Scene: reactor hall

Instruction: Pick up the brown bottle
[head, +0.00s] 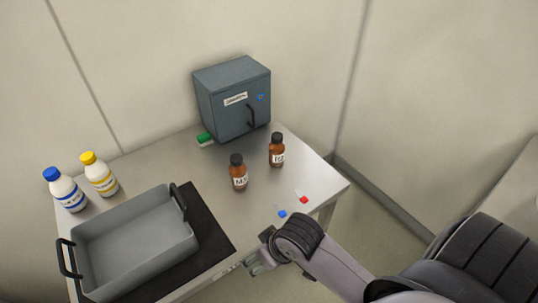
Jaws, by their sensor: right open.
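Two brown bottles with black caps and white labels stand upright on the metal table (205,172). One brown bottle (238,173) is near the table's middle. The other brown bottle (277,150) stands a little farther back and to the right. The labels are too small to read with certainty. My right gripper (254,262) is at the table's front edge, nearer the camera than both bottles and apart from them. It is open and empty, partly hidden by my wrist. My left gripper is not in view.
A grey tray (137,278) with black handles stands on a dark mat (213,232) at left. A blue-capped bottle (65,190) and yellow-capped bottle (99,175) stand behind it. A grey cabinet (220,110) is at the back. Small red (304,200) and blue (282,214) items lie at front right.

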